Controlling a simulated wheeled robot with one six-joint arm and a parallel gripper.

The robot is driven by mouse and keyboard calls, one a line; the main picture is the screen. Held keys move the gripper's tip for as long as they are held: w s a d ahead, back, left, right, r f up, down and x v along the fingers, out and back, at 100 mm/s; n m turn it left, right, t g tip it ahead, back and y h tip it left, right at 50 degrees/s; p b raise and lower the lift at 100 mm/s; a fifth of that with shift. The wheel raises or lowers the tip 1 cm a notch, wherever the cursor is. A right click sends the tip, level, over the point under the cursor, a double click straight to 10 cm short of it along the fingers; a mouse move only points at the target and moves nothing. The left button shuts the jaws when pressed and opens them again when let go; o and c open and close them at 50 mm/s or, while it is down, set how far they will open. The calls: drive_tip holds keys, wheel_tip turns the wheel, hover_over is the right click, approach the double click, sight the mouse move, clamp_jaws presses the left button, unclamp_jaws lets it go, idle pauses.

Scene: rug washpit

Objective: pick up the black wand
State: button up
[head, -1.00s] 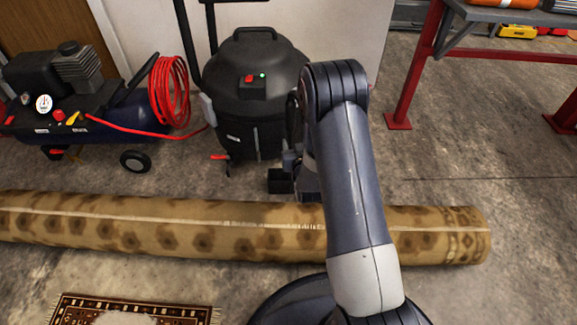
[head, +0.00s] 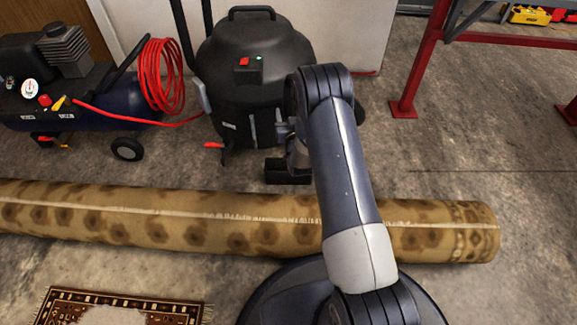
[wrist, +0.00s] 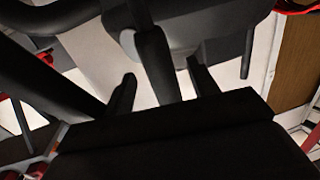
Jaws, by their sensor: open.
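In the wrist view a dark round bar (wrist: 157,62), which looks like the black wand, runs down from the top between the fingers of my gripper (wrist: 163,88). The fingers are apart, one on each side of the bar. I cannot tell whether either touches it. In the head view the dark end of my arm is low in front of the black wet vacuum (head: 255,80), behind the rolled rug. My fingertips and the bar cannot be made out there.
A rolled tan rug (head: 120,215) lies across the floor. A compressor (head: 85,105) with a coiled red hose (head: 162,75) stands left of the vacuum. A red-legged bench (head: 425,60) is at right. Open floor lies at right. A small patterned rug (head: 60,300) is at front left.

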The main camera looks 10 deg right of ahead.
sight(289, 110)
drive_tip(key=shift+w+d+b, duration=0.1)
drive_tip(key=shift+w+b, duration=0.35)
drive_tip(key=shift+w, duration=1.3)
drive_tip(key=shift+c, duration=0.6)
drive_tip(key=c, duration=0.9)
